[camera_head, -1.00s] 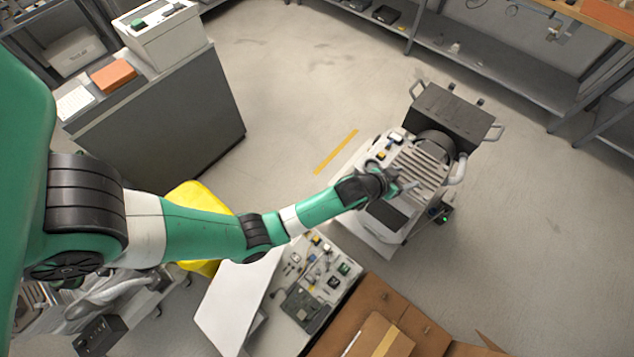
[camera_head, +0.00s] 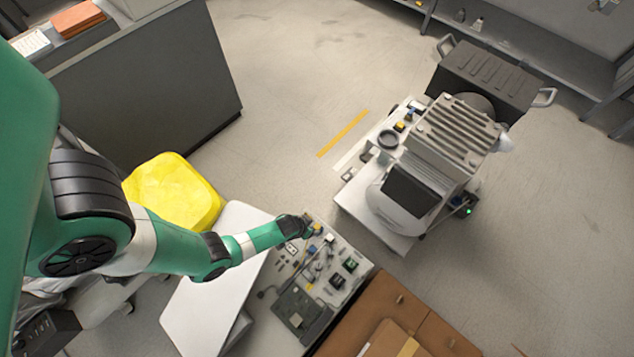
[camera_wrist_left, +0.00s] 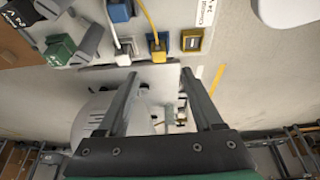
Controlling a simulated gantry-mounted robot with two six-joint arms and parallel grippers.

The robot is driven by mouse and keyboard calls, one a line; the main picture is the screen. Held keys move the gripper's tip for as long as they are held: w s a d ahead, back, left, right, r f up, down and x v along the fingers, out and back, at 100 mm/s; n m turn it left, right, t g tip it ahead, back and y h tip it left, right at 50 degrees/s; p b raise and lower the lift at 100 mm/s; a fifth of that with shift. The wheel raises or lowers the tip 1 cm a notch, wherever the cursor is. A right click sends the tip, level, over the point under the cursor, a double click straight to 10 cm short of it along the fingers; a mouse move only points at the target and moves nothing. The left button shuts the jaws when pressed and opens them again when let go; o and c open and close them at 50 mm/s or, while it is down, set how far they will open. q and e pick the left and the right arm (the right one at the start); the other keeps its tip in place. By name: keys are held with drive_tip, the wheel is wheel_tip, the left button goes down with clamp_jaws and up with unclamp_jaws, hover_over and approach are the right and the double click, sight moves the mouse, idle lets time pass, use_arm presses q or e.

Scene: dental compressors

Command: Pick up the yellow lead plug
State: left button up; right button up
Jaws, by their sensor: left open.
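The yellow lead plug (camera_wrist_left: 157,46) shows in the left wrist view at the end of a yellow cable, near the edge of a grey panel. In the head view I cannot make it out for sure among the small parts. My left gripper (camera_wrist_left: 158,75) is open and empty, with its two fingertips a little below the plug in the picture and to either side of it. In the head view the left gripper (camera_head: 306,226) is over the far end of the panel (camera_head: 345,290). My right gripper is in neither view.
A compressor (camera_head: 455,140) stands beyond on the right. A brown cardboard box (camera_head: 395,320) is near the panel.

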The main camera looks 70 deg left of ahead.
sight(317, 226)
use_arm(q)
drive_tip(key=b+x, duration=0.1)
drive_tip(key=x, duration=0.2)
drive_tip(key=shift+w+f+b, duration=0.1)
drive_tip(key=shift+f+b, duration=0.15)
drive_tip(key=shift+b, duration=0.05)
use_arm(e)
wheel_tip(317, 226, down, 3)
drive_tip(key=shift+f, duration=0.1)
use_arm(q)
drive_tip(key=b+x, duration=0.5)
drive_tip(key=shift+w+f, duration=0.1)
drive_tip(key=shift+f, duration=0.05)
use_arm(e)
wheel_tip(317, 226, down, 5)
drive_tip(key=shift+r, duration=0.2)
use_arm(q)
clamp_jaws()
